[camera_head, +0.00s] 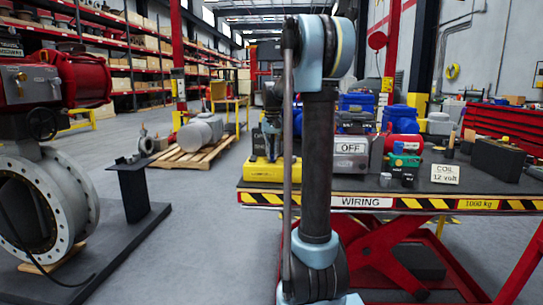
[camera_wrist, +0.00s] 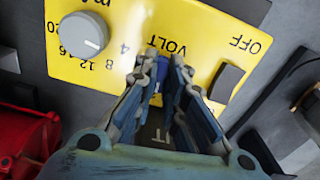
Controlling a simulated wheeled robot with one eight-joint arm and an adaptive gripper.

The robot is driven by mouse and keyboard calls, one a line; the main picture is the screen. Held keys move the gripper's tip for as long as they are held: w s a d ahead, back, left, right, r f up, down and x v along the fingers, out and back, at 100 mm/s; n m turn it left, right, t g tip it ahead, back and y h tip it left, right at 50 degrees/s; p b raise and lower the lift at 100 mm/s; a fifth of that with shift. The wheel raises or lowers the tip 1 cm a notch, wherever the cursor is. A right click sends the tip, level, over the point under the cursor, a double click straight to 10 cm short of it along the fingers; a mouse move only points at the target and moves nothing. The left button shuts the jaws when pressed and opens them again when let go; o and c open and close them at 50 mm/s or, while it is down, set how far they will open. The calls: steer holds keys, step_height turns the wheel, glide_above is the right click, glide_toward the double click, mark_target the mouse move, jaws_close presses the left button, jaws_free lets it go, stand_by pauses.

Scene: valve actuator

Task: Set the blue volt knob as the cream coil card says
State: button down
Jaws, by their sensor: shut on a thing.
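The cream coil card (camera_head: 445,174) stands on the table at the right and reads "COIL 12 volt". The yellow box (camera_head: 266,174) sits at the table's left end; its yellow face (camera_wrist: 75,70) fills the upper wrist view, with "VOLT" and "OFF" printed upside down. My gripper (camera_head: 271,150) points down onto this box. In the wrist view my gripper (camera_wrist: 161,75) is shut on the blue volt knob (camera_wrist: 162,69), which shows only as a sliver between the fingers. Its pointer and scale are mostly hidden, so I cannot tell its setting.
A grey knob (camera_wrist: 82,35) with numbers up to 20 is beside the blue one. A dark switch (camera_wrist: 226,83) is by "OFF". A grey box with an "OFF" sign (camera_head: 350,148) and a green device (camera_head: 404,160) stand on the table (camera_head: 480,187).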

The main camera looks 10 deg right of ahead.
steer(key=n, duration=0.4)
steer(key=shift+d, duration=0.1)
steer(key=shift+w+d+n, duration=0.1)
steer(key=shift+n, duration=2.3)
steer(key=c, duration=1.7)
jaws_free()
steer(key=shift+o, duration=0.2)
step_height(320, 180, up, 12)
